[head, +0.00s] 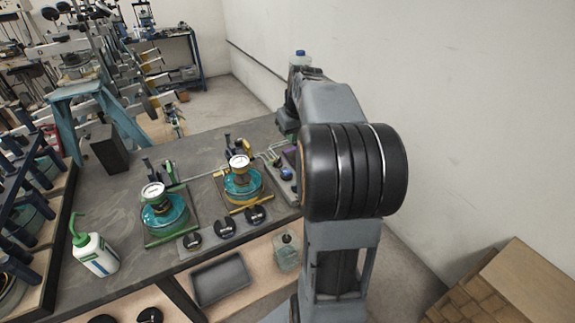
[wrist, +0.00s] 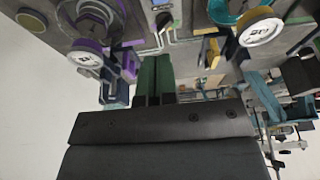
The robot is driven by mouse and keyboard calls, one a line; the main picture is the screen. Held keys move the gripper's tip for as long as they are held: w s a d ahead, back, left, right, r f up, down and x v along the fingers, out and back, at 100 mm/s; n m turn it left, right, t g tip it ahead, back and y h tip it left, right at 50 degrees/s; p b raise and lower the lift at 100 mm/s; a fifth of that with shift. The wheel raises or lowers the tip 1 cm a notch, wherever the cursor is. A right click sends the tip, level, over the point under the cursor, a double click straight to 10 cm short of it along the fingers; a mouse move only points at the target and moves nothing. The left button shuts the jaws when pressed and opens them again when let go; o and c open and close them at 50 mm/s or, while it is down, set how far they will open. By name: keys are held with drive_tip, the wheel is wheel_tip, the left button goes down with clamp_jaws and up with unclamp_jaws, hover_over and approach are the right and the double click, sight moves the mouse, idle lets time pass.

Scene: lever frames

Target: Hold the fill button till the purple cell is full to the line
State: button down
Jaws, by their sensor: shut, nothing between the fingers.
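In the wrist view the purple cell shows at the upper left as a purple ring (wrist: 98,14) with a white round gauge (wrist: 86,60) beside it. Its liquid level and line cannot be made out. My gripper (wrist: 154,60) has its two green fingers together, empty, to the right of the purple fittings (wrist: 128,66). I cannot tell which part is the fill button, or whether the fingers touch anything.
Two teal cells with white gauges stand on the bench, one on a green frame (head: 165,214), one on a yellow frame (head: 243,184). Several black knobs (head: 224,228) line the bench's front. A white bottle (head: 95,253) stands at the left. The wall (head: 460,110) is at the right.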

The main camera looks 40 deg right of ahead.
drive_tip(key=shift+f, duration=0.1)
drive_tip(key=p, duration=0.1)
hover_over(286, 170)
drive_tip(key=s, duration=0.1)
wheel_tip(286, 170, down, 11)
drive_tip(key=shift+a+f, duration=0.15)
drive_tip(key=shift+f+p, duration=0.3)
drive_tip(key=shift+f, duration=0.75)
